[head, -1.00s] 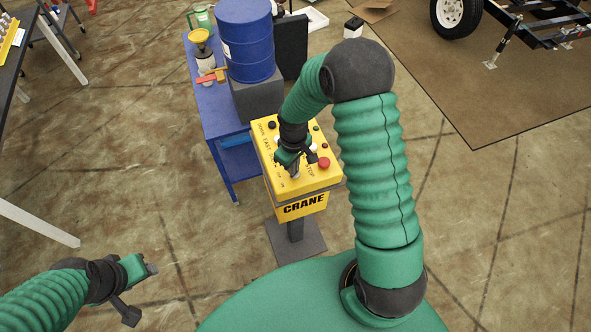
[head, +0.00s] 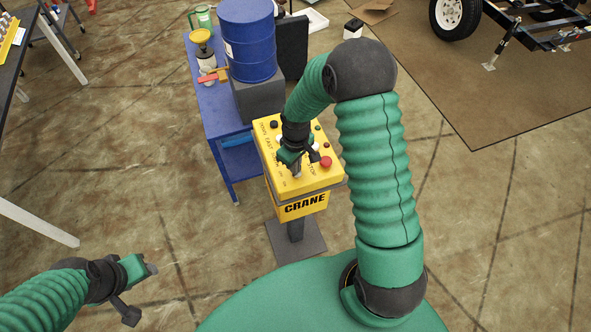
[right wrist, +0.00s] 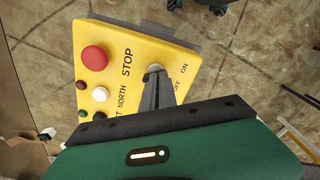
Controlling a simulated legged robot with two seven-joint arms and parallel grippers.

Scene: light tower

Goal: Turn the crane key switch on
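The yellow crane control box (head: 304,206), marked CRANE, stands on a dark post. My right gripper (head: 299,166) is over the middle of its sloped top. In the right wrist view, a narrow grey finger (right wrist: 157,92) reaches to a small round metal key switch (right wrist: 154,69) beside the ON and OFF lettering. The tip touches or overlaps the switch; the key itself is hidden, and I cannot tell whether the jaws hold it. The red STOP button (right wrist: 95,58) lies to the left there. My left gripper (head: 143,290) is open and empty above the floor at lower left.
A white button (right wrist: 100,94) and smaller coloured buttons sit on the box. A blue cart (head: 215,120) and blue barrel (head: 247,45) stand just behind it. A trailer (head: 525,25) is at upper right. The floor to the right is clear.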

